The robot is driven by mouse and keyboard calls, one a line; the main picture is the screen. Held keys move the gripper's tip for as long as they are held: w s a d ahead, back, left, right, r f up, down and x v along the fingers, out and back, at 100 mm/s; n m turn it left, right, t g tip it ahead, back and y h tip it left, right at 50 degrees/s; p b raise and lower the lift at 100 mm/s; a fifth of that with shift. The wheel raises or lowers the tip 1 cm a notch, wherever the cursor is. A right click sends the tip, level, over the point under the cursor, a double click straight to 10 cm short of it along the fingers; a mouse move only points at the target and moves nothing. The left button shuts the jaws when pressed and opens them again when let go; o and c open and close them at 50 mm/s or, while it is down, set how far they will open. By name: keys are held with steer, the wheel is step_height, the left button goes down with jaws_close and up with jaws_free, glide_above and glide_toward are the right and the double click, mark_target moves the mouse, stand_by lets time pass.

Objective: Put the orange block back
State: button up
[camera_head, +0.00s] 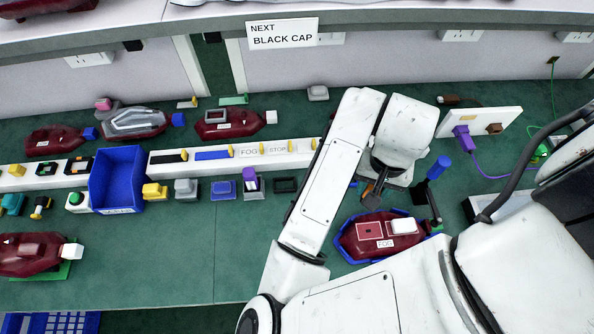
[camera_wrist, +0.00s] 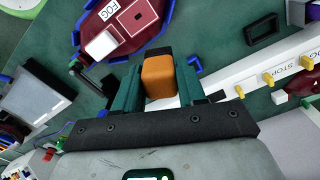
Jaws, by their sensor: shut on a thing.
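My gripper (camera_wrist: 158,82) is shut on the orange block (camera_wrist: 160,76), which sits between its teal fingers in the wrist view. In the head view my gripper (camera_head: 374,190) points down over the bench, just behind the dark red lamp (camera_head: 352,246); the block there is small and mostly hidden. The red lamp lies in a blue-edged holder and bears a FOG label and a white block. It also shows at the top of the wrist view (camera_wrist: 112,18), apart from the held block.
A white rail (camera_head: 222,155) with FOG and STOP labels and yellow pegs runs along the green bench. A blue-handled upright tool (camera_head: 432,180) is close to the right of my gripper. A sign (camera_head: 283,35) reads NEXT BLACK CAP.

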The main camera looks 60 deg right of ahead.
steer(key=w+d+f+p, duration=0.1)
steer(key=w+f, duration=0.2)
steer(key=w, duration=0.1)
steer(key=w+f+p, duration=0.1)
steer(key=w+f, duration=0.2)
steer(key=w, duration=0.2)
steer(key=w+d+f+p, duration=0.1)
steer(key=w+f, duration=0.1)
steer(key=w, duration=0.2)
steer(key=shift+w+d+f, duration=0.15)
steer(key=shift+d+f, duration=0.15)
steer(key=shift+f, duration=0.1)
steer(key=shift+w+d+f, duration=0.1)
steer(key=shift+w+f, duration=0.2)
steer(key=shift+f, duration=0.1)
steer(key=shift+w+f, duration=0.1)
steer(key=shift+f, duration=1.5)
steer(key=shift+f, duration=0.2)
steer(key=o, duration=1)
steer(key=shift+o, duration=0.2)
steer(key=shift+r, duration=0.1)
